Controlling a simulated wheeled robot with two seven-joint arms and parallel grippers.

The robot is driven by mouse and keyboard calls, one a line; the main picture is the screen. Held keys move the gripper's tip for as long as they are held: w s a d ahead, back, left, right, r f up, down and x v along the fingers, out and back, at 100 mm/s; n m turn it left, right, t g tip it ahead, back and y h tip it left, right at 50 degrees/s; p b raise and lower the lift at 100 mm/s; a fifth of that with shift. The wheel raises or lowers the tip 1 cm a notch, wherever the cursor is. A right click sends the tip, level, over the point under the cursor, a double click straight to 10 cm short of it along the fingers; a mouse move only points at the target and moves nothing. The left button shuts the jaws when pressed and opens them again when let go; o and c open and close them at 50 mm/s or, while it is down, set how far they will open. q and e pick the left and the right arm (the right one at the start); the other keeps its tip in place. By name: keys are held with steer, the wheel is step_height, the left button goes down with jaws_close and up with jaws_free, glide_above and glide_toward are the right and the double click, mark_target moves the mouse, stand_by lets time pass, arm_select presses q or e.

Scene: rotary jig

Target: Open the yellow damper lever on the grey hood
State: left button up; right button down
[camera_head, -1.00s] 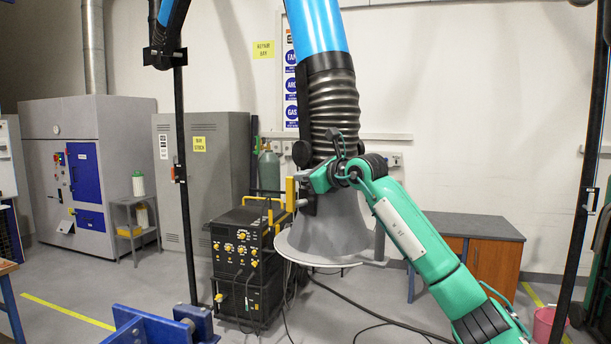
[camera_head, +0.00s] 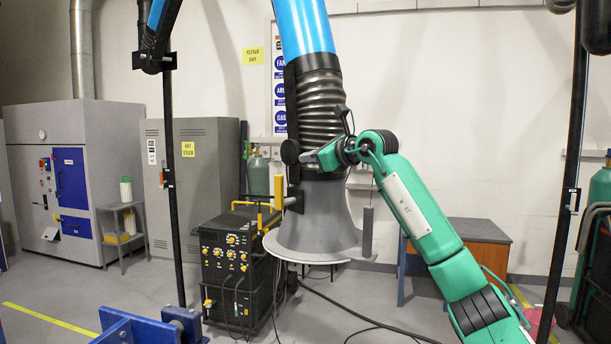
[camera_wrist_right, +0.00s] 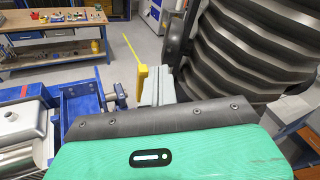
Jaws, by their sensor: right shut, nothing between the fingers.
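The grey hood (camera_head: 318,220) hangs at the lower end of a black ribbed duct. The yellow damper lever (camera_head: 278,192) stands upright at the hood's left side. It also shows as a yellow piece (camera_wrist_right: 141,82) in the right wrist view, close beside the grey fingers. My right gripper (camera_head: 310,157) is shut and empty. It is in front of the duct's lower end, above and to the right of the lever, pointing left. I cannot tell whether it touches anything. My left gripper is out of view.
A black machine with yellow knobs (camera_head: 226,258) stands behind the hood at left. A blue metal frame (camera_head: 140,328) is at the lower left. A dark post (camera_head: 172,180) rises at left. A desk (camera_head: 470,240) stands behind my right arm. Open floor lies between.

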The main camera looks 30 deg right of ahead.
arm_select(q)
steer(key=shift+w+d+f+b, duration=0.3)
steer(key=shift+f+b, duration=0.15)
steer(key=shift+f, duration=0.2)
arm_select(e)
steer(key=r, duration=0.3)
steer(key=s+r, duration=0.1)
steer(key=r, duration=0.1)
steer(key=shift+d, duration=0.35)
steer(key=shift+s+r, duration=0.1)
steer(key=shift+s, duration=0.05)
